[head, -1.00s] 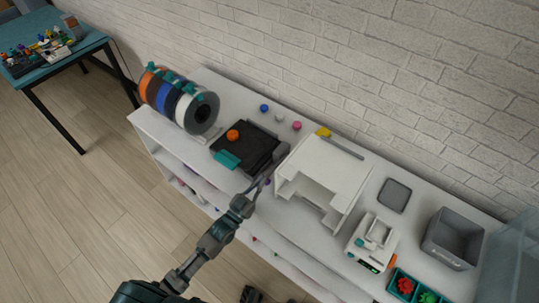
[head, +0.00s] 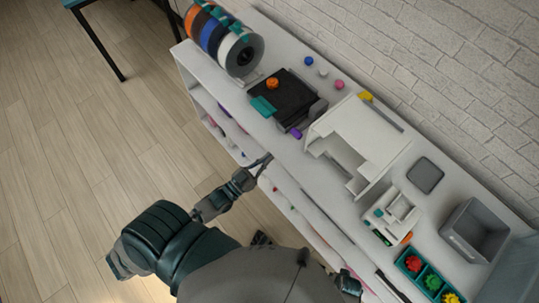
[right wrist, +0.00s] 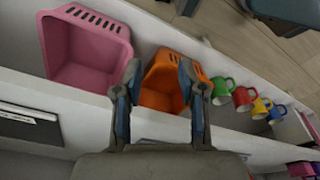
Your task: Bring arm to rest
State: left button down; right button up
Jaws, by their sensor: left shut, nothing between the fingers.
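My left gripper (head: 262,164) is in the head view, shut and empty, in front of the white shelf unit's (head: 258,92) front edge. Its arm is bent, and the upper part of my arm fills the lower left of the view. My right gripper (right wrist: 160,72) shows in the right wrist view with its two fingers apart and nothing between them. Behind those fingers are an orange bin (right wrist: 160,98) and a pink bin (right wrist: 85,50) on a shelf. I cannot tell how far the fingers are from the bins.
On the unit top stand filament spools (head: 215,35), a black plate (head: 290,98) with an orange knob, a white machine (head: 365,130), a small scale (head: 392,213) and a grey bin (head: 476,230). Several coloured mugs (right wrist: 243,98) sit by the orange bin.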

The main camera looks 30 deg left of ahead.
pick_arm(q)
jog(key=shift+a+f, duration=0.1)
pick_arm(e)
jog(key=shift+a, duration=0.1)
pick_arm(q)
jog(key=s+f+n+g+y+p, duration=0.15)
jog(key=f+g, duration=0.35)
jog(key=f, duration=0.7)
jog(key=s+f+g+y, duration=0.3)
jog(key=f+g, duration=0.1)
jog(key=f, duration=0.8)
jog(key=s+f+g+y, duration=0.2)
jog(key=s+f+g, duration=0.7)
jog(key=s+f, duration=0.5)
jog(key=shift+s+d+f, duration=0.25)
jog(key=shift+s+d, duration=0.05)
jog(key=shift+s, duration=0.95)
pick_arm(e)
jog(key=s+f, duration=0.1)
jog(key=f, duration=0.1)
jog(key=s+f, duration=0.1)
jog(key=f, duration=0.1)
jog(key=shift+s+d+f, duration=0.1)
jog(key=shift+s+d, duration=0.15)
jog(key=shift+s, duration=0.1)
pick_arm(q)
jog(key=shift+n+y, duration=0.25)
